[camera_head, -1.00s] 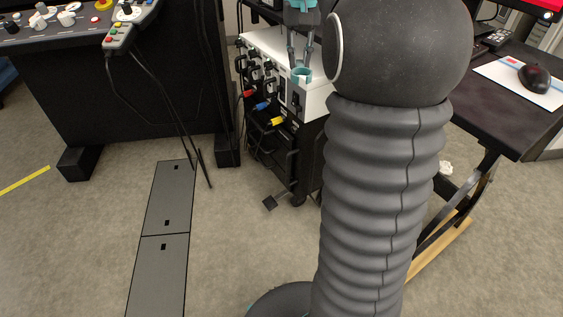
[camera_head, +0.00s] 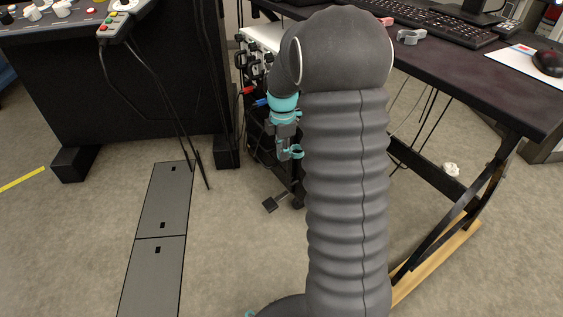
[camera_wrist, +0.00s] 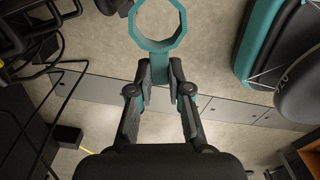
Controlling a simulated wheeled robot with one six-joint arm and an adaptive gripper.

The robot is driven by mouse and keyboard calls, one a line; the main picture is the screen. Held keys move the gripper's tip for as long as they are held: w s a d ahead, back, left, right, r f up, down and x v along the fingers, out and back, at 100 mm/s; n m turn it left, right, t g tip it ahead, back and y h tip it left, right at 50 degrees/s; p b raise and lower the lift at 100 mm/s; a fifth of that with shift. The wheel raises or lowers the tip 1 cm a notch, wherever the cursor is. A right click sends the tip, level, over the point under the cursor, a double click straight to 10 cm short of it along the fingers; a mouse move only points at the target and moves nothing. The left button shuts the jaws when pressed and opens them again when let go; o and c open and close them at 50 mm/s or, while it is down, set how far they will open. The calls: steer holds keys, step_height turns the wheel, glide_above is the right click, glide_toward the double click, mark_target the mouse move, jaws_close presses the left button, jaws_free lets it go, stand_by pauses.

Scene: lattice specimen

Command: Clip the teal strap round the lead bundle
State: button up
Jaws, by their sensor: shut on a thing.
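The teal strap (camera_wrist: 159,66) is an open-centred, many-sided ring with a short tab, seen large in the wrist view. My gripper (camera_wrist: 160,86) is shut on the tab, and the ring stands out beyond the fingertips with nothing inside it that I can make out. In the head view my gripper (camera_head: 290,148) hangs low in front of the black cart, with the teal strap (camera_head: 297,153) small at its end. Thin black leads (camera_head: 156,95) hang from the console at the left. I cannot tell which cables form the lead bundle.
The black cart (camera_head: 262,140) with red and blue plugs is partly hidden behind my arm. A dark desk (camera_head: 470,75) at right holds a keyboard, a mouse (camera_head: 548,62) and a grey clip (camera_head: 410,37). Black bars and cables (camera_wrist: 32,40) crowd the wrist view's left.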

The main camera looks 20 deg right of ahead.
step_height(320, 180, down, 2)
steer(key=shift+s+a+f+n, duration=0.15)
steer(key=shift+f+n, duration=0.1)
steer(key=shift+n, duration=0.65)
steer(key=shift+w+d, duration=0.25)
steer(key=shift+d, duration=1.05)
steer(key=shift+w+d, duration=0.2)
steer(key=shift+d, duration=1.05)
steer(key=shift+o, duration=0.6)
jaws_close()
steer(key=shift+w+d+p, duration=0.15)
steer(key=shift+d+p, duration=0.1)
steer(key=shift+d, duration=0.55)
steer(key=shift+w+d+p, duration=0.1)
steer(key=shift+d+p, duration=0.15)
steer(key=shift+d, duration=0.5)
steer(key=o, duration=1.2)
jaws_free()
steer(key=shift+d+r, duration=0.1)
steer(key=shift+c, duration=0.2)
